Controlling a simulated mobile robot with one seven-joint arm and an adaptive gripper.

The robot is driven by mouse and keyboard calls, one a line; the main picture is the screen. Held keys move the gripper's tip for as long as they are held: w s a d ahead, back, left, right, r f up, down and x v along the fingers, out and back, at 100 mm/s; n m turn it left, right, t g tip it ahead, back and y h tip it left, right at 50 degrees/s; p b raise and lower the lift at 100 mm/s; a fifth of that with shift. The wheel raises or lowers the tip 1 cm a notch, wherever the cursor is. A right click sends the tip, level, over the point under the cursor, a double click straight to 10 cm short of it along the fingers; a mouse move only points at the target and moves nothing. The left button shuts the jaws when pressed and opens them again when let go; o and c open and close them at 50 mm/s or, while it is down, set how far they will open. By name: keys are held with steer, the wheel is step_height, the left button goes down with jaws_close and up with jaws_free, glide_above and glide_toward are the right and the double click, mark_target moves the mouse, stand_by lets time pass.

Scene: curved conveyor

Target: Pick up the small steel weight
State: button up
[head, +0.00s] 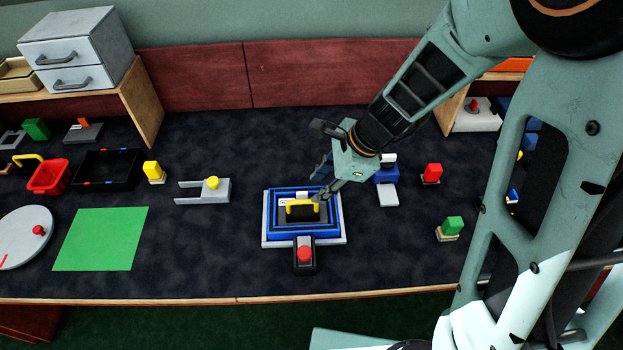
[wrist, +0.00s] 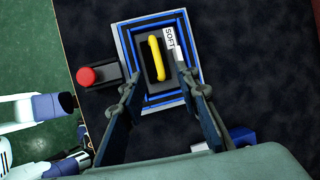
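A dark block with a yellow handle (head: 300,213) sits inside a blue-rimmed square frame (head: 340,226) near the table's middle; I take it for the small steel weight, but cannot tell its material. In the wrist view the block (wrist: 145,74) lies ahead, a white label reading SOFT (wrist: 171,42) beside it. My gripper (head: 318,194) is at the frame's right side, above the block. In the wrist view my gripper (wrist: 161,74) is open and empty, its fingertips apart on either side of the handle's lower end.
A red button on a black box (head: 304,254) stands in front of the frame. A grey fixture with a yellow knob (head: 212,190) is to the left, a blue and white device (head: 386,180) to the right. The table between the green mat (head: 100,240) and the frame is clear.

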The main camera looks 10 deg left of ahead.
mark_target(303, 201)
steer(key=b+x, duration=0.1)
steer(key=x, duration=0.4)
steer(key=b+x, duration=0.1)
steer(key=x, duration=0.3)
steer(key=shift+s+a+f, duration=0.2)
steer(key=shift+a+f, duration=0.05)
steer(key=shift+a, duration=0.1)
jaws_close()
steer(key=shift+r, duration=0.1)
